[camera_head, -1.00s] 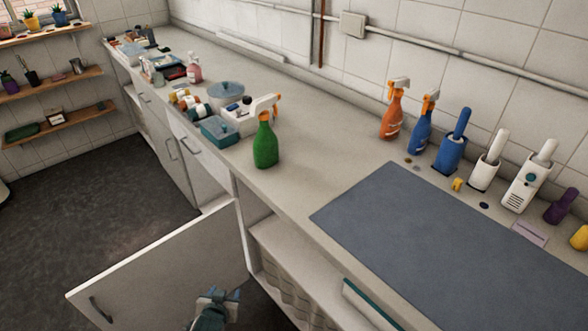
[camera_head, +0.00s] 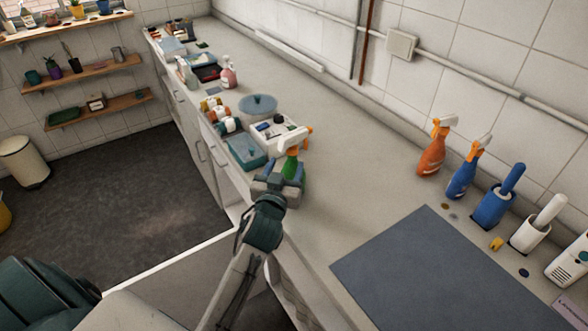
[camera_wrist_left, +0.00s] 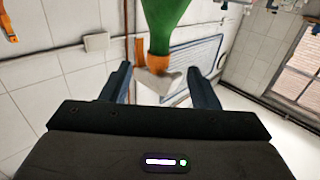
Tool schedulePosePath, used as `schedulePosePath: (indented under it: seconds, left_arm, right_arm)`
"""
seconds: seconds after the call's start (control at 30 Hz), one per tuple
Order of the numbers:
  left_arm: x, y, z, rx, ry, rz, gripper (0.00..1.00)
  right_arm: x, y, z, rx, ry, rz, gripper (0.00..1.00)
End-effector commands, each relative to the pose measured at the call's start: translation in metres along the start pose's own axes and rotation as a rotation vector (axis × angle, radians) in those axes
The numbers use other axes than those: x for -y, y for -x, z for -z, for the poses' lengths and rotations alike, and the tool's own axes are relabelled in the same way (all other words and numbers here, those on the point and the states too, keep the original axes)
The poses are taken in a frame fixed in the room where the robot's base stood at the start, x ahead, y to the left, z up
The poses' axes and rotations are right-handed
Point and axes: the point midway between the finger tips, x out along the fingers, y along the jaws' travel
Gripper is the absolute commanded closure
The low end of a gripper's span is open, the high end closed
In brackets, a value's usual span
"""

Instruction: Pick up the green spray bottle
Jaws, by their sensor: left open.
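The green spray bottle (camera_head: 294,167), with its white and orange spray head, stands upright on the counter near its front edge. My left gripper (camera_head: 281,178) is in front of it in the head view and hides much of its lower body. In the left wrist view the bottle (camera_wrist_left: 163,22) appears upside down, its orange collar and white head between the two spread fingers of the gripper (camera_wrist_left: 160,75). The gripper is open. I cannot tell whether a finger touches the bottle. My right gripper is not in view.
A teal-lidded box (camera_head: 247,151) and a white tray (camera_head: 277,133) stand close behind the bottle. An orange spray bottle (camera_head: 436,150) and a blue one (camera_head: 466,170) stand by the wall. A grey mat (camera_head: 430,270) lies at the right. The counter between is clear.

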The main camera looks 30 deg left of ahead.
Motion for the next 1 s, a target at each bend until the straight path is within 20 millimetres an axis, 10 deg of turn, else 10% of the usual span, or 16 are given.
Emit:
schedulePosePath:
  seconds: [0.77, 1.0]
  left_arm:
    - [-0.002, -0.056, 0.002, 0.000, 0.000, -0.001, 0.45]
    - [-0.002, -0.056, 0.002, 0.000, 0.000, -0.001, 0.92]
  right_arm:
    - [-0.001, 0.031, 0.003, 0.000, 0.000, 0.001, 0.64]
    - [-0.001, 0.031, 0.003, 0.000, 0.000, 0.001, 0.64]
